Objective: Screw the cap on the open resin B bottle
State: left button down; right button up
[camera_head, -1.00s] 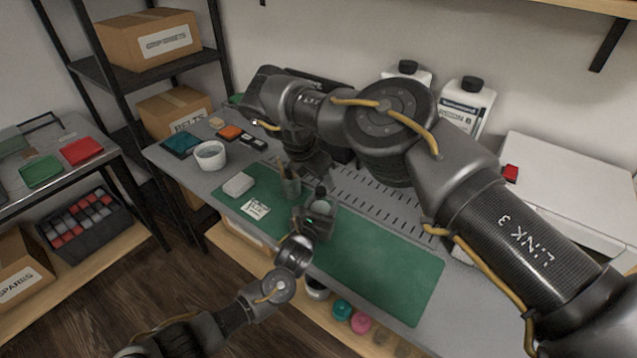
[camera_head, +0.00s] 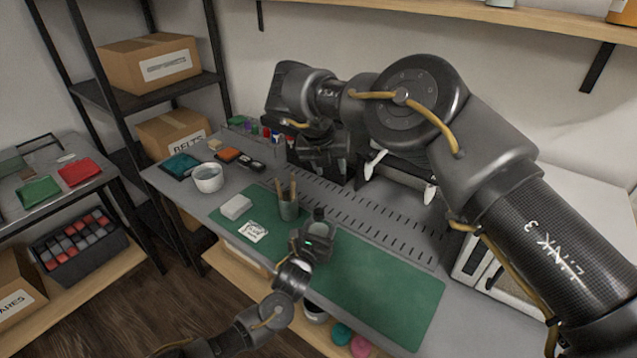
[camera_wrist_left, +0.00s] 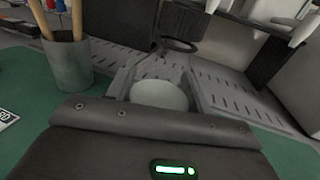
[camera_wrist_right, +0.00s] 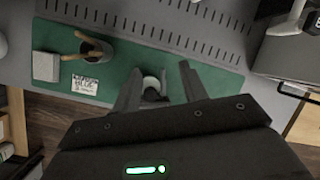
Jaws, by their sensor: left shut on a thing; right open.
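My left gripper (camera_head: 317,226) is low over the green mat and shut on a pale round object. In the left wrist view that object (camera_wrist_left: 159,96) sits between the fingers; it may be the resin B bottle, but no label shows. My right gripper (camera_wrist_right: 160,78) is open, with nothing seen held. It points down over the mat, and the left gripper with the pale object (camera_wrist_right: 151,83) shows beyond its fingers. In the head view my right arm reaches across the bench. I cannot make out a loose cap or an open bottle mouth.
A pen cup (camera_head: 289,209), a white block (camera_head: 236,207) and a paper label (camera_head: 254,232) lie left of my left gripper. A white bowl (camera_head: 208,178) is farther left. The right part of the green mat (camera_head: 390,285) is clear. A slotted metal strip (camera_head: 345,208) runs behind.

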aim_at(318, 211)
jog(key=s+n+g, duration=0.1)
jog(key=n, duration=0.5)
jog(key=s+a+f+n+g+y, duration=0.1)
jog(key=n, duration=0.5)
jog(key=s+a+n+g+y, duration=0.1)
jog(key=n, duration=0.4)
jog(key=shift+s+a+f+n, duration=0.1)
jog(key=shift+s+f+n, duration=0.2)
jog(key=shift+f+n, duration=0.1)
jog(key=shift+s+a+n+g+y, duration=0.15)
jog(key=shift+s+n+g, duration=0.05)
jog(key=shift+n, duration=0.4)
jog(key=shift+s+a+n+g+y, duration=0.15)
jog(key=shift+n+g, duration=0.05)
jog(key=shift+n, duration=0.8)
jog(key=shift+f, duration=3.95)
jog(key=shift+c, duration=0.2)
